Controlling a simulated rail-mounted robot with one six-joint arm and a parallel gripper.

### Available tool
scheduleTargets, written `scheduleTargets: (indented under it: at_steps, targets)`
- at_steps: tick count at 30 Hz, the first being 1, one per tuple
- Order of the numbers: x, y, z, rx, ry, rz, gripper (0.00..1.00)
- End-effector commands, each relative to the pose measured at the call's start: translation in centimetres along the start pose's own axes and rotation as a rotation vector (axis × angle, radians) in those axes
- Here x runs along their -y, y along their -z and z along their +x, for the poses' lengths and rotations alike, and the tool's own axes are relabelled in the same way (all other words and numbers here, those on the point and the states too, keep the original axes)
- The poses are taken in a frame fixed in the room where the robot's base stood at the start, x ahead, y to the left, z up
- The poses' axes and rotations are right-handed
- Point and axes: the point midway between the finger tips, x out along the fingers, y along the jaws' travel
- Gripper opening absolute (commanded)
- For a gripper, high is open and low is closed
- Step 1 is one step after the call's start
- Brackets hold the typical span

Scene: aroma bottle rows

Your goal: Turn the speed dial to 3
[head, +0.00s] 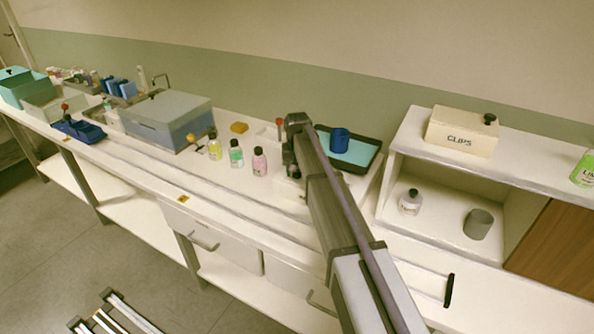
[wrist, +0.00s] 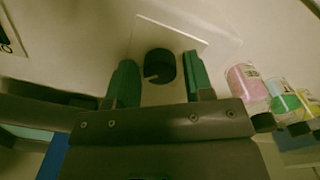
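The speed dial (wrist: 158,66) is a round black knob with a pale pointer mark at its left edge in the wrist view. It sits on a pale square plate (wrist: 186,36). My gripper (wrist: 159,73) is open, with one green finger on each side of the dial. A gap shows between the dial and each finger, so it is not gripped. In the head view my arm reaches down to the bench, and my gripper (head: 291,160) shows only partly beside the black tray. The dial is hidden there, and no scale numbers can be read.
Pink (head: 259,162), green (head: 236,153) and yellow (head: 214,147) bottles stand left of my gripper. A black tray (head: 374,160) with a blue cup (head: 339,141) lies just to its right. A red-topped post (head: 279,123) stands behind. An open shelf unit (head: 449,176) is farther right.

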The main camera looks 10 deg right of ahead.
Motion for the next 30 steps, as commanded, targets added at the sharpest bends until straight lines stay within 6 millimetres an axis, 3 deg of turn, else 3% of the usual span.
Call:
scheduleTargets:
  at_steps: [3,13,17,24,30]
  targets:
    - [0.0,0.0,0.0,0.000,0.000,0.000,0.59]
    - [0.0,0.0,-0.9,0.000,0.000,-0.001,0.59]
    - [0.0,0.0,-3.2,0.000,0.000,-0.001,0.59]
    - [0.0,0.0,-9.2,0.000,0.000,-0.001,0.59]
    - [0.0,0.0,-11.1,0.000,0.000,-0.001,0.59]
